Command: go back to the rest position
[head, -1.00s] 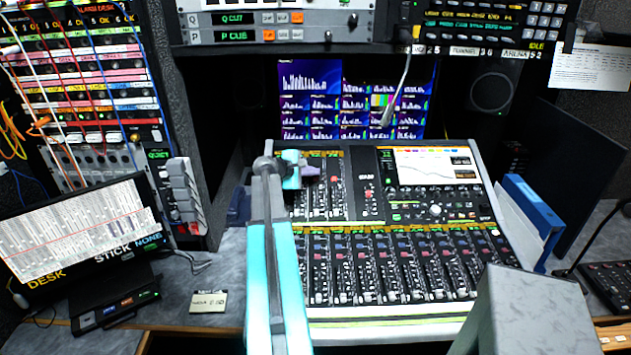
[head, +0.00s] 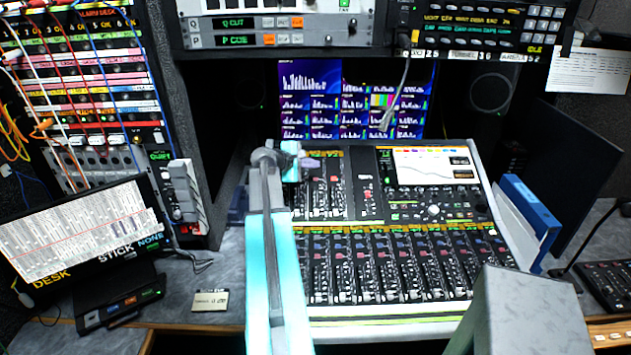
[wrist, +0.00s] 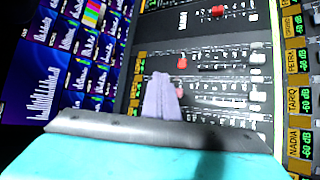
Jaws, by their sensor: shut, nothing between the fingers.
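My gripper (head: 308,164) is over the upper left part of the mixing desk (head: 390,312) in the head view, at the end of my cyan and grey arm. Its purple-grey fingers are shut with nothing between them. In the wrist view my gripper (wrist: 160,97) points at a dark panel of faders with red and white caps (wrist: 217,11). I cannot tell whether the fingertips touch the desk. My arm hides part of the desk's left edge.
A monitor wall (head: 310,95) stands behind the desk. A patch bay (head: 80,70) with hanging cables and a tilted screen (head: 85,235) are at the left. A blue binder (head: 530,205) stands right of the desk. A gooseneck microphone (head: 395,100) hangs above the desk.

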